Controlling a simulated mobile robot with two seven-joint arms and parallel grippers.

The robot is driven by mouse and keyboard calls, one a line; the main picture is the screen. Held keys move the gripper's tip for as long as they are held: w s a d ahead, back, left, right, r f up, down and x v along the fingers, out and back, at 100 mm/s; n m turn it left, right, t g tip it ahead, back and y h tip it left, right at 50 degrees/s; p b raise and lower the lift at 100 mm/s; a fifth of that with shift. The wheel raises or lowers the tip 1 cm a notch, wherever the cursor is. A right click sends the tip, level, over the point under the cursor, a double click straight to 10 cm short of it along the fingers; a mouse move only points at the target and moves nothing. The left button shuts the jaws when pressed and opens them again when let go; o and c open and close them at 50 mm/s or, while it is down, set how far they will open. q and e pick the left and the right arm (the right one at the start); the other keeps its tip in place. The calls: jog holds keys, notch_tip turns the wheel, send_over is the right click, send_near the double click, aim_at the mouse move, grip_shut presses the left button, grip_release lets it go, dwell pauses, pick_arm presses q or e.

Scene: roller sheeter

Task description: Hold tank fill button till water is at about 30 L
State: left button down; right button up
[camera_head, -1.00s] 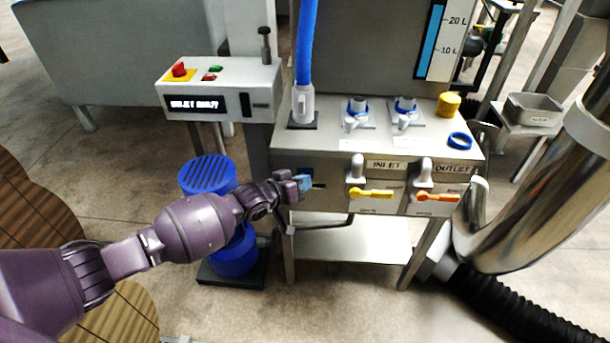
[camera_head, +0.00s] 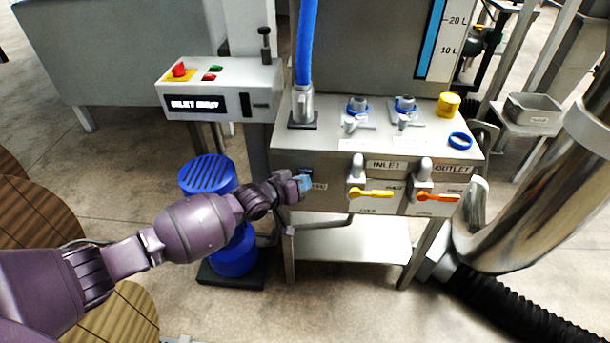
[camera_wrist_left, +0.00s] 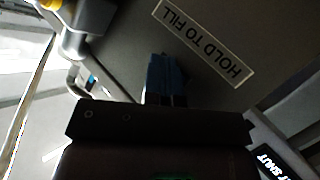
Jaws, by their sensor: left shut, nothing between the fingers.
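The fill button (camera_head: 306,173) is on the left part of the steel cabinet front, mostly hidden behind my left gripper (camera_head: 304,184). The gripper is shut and empty, its blue fingertips at the button; whether they press it in cannot be told. In the left wrist view the blue fingertips (camera_wrist_left: 164,80) end beside the "HOLD TO FILL" label (camera_wrist_left: 204,42). The tank gauge (camera_head: 433,40) has 10 L and 20 L marks. Its blue column reaches past the 20 L mark, near the picture's top edge. My right gripper is not in view.
The yellow inlet lever (camera_head: 372,193) and orange outlet lever (camera_head: 437,198) are right of the gripper. A control box (camera_head: 220,90) with a red button stands at the upper left. A blue pump (camera_head: 208,175) is below it. A large steel pipe (camera_head: 535,190) fills the right.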

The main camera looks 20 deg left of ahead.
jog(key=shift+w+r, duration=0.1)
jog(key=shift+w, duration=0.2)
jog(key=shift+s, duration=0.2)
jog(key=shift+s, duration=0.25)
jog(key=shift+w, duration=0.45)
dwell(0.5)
pick_arm(q)
jog(key=shift+r, duration=0.1)
jog(key=shift+s+d+p, duration=0.25)
jog(key=shift+s+p, duration=0.25)
jog(key=shift+s, duration=0.35)
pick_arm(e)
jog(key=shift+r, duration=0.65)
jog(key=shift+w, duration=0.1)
